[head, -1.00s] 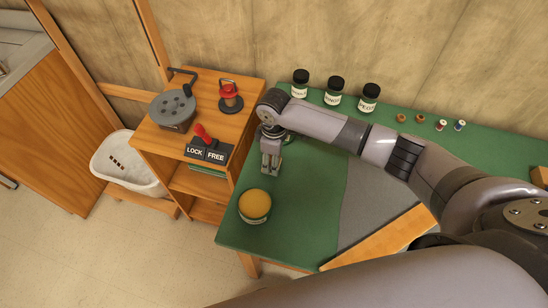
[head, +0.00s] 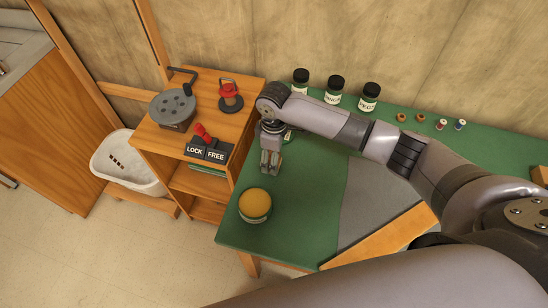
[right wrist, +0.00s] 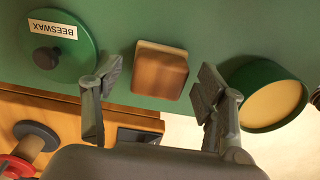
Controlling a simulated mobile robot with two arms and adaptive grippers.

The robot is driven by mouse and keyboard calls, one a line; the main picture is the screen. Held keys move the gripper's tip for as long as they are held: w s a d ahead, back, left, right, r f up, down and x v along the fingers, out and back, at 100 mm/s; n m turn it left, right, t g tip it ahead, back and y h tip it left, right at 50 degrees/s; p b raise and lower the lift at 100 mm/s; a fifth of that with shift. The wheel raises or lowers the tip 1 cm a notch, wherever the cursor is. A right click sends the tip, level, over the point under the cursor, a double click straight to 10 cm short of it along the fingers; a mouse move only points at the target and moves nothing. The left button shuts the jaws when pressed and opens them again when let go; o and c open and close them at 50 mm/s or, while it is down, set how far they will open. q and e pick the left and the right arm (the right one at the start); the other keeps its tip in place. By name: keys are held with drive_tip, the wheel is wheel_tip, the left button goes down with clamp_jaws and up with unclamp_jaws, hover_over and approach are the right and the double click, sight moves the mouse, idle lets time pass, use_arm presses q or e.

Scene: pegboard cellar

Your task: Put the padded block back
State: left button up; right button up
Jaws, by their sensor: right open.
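The padded block (right wrist: 160,70), wood-coloured with a brown face, lies on the green bench top in the right wrist view. It shows in the gap between the fingers of my right gripper (right wrist: 157,88), with clear space on both sides. In the head view my right gripper (head: 271,170) points down over the left part of the green bench (head: 310,215); the block cannot be made out there. The right gripper is open and empty. My left gripper is not in view.
A yellow-topped round tin (head: 255,204) stands close in front of the gripper. A green BEESWAX lid (right wrist: 62,52) is on the other side. A wooden shelf unit (head: 235,128) with a LOCK/FREE lever (head: 205,134) adjoins the bench. Several jars (head: 334,91) line the back.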

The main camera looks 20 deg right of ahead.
wheel_tip(320, 180, up, 11)
drive_tip(key=shift+f+b, duration=0.2)
drive_tip(key=shift+b, duration=0.25)
drive_tip(key=shift+f, duration=0.1)
